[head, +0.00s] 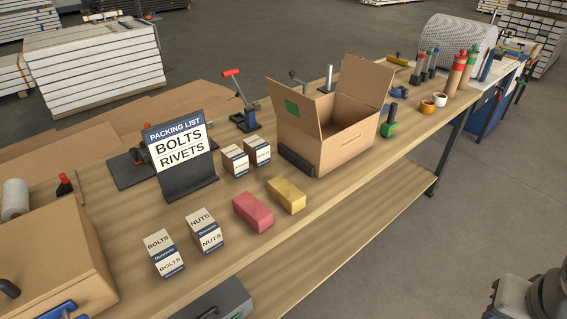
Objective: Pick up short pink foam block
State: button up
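The short pink foam block (253,211) lies flat on the wooden workbench (290,240), near its front edge. A yellow foam block (287,195) lies just to its right, with a small gap between them. Part of my arm shows at the bottom right corner, off the bench. My gripper's fingers are not in view.
Boxes of nuts (204,231) and bolts (163,254) stand left of the pink block. Behind it are a packing list sign (180,160) and two small boxes (235,160). An open cardboard box (345,140) stands to the right. The bench front strip is clear.

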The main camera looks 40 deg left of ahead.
aim_at(254, 211)
jog(key=u, duration=2)
jog(key=i, duration=0.8)
jog(key=z, duration=0.65)
